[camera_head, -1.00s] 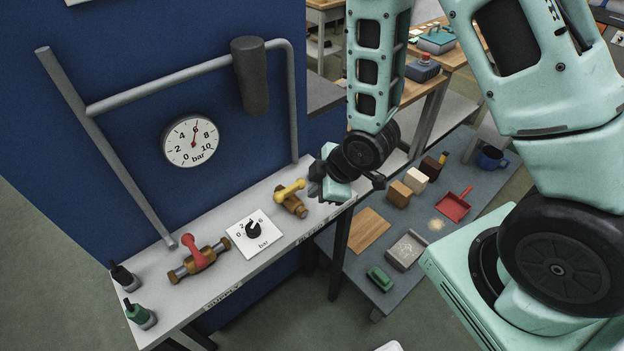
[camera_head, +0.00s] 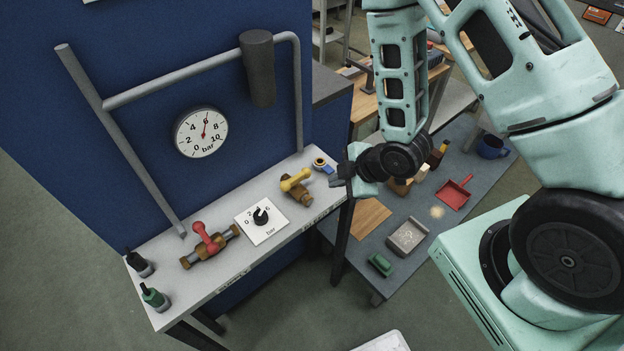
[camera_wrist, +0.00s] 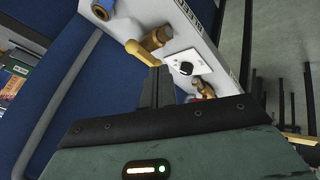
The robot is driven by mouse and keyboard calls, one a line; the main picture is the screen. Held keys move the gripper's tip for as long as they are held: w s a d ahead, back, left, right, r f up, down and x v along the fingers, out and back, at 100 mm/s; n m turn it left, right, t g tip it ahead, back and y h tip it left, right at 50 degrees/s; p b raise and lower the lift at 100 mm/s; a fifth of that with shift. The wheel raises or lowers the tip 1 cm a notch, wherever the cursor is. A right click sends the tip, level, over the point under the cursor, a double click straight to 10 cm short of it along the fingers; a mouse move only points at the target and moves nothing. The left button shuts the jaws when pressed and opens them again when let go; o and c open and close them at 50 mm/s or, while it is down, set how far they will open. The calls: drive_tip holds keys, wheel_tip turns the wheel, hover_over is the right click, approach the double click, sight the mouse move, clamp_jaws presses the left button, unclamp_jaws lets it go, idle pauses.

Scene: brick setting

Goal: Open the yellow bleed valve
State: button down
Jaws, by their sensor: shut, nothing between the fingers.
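The yellow bleed valve (camera_head: 296,181) sits near the right end of the grey bench; its yellow lever lies crosswise over a brass body. It also shows in the wrist view (camera_wrist: 140,52), just beyond my fingertips. My gripper (camera_head: 341,178) is shut and empty, to the right of the valve and apart from it, by the bench's right end. Its closed fingers show in the wrist view (camera_wrist: 158,72). The lever and body are both visible in the head view.
A gauge (camera_head: 201,132) hangs on the blue wall. A lower table (camera_head: 345,253) with blocks stands right.

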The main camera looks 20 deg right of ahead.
sight(296, 180)
drive_tip(key=b+x, duration=0.9)
drive_tip(key=b, duration=0.4)
drive_tip(key=shift+w+a+f, duration=0.1)
drive_tip(key=shift+f, duration=0.15)
drive_tip(key=shift+w+r+p, duration=0.2)
drive_tip(key=shift+w+p, duration=0.45)
drive_tip(key=shift+w, duration=0.55)
drive_tip(key=shift+w+f, duration=0.2)
drive_tip(key=shift+w, duration=0.55)
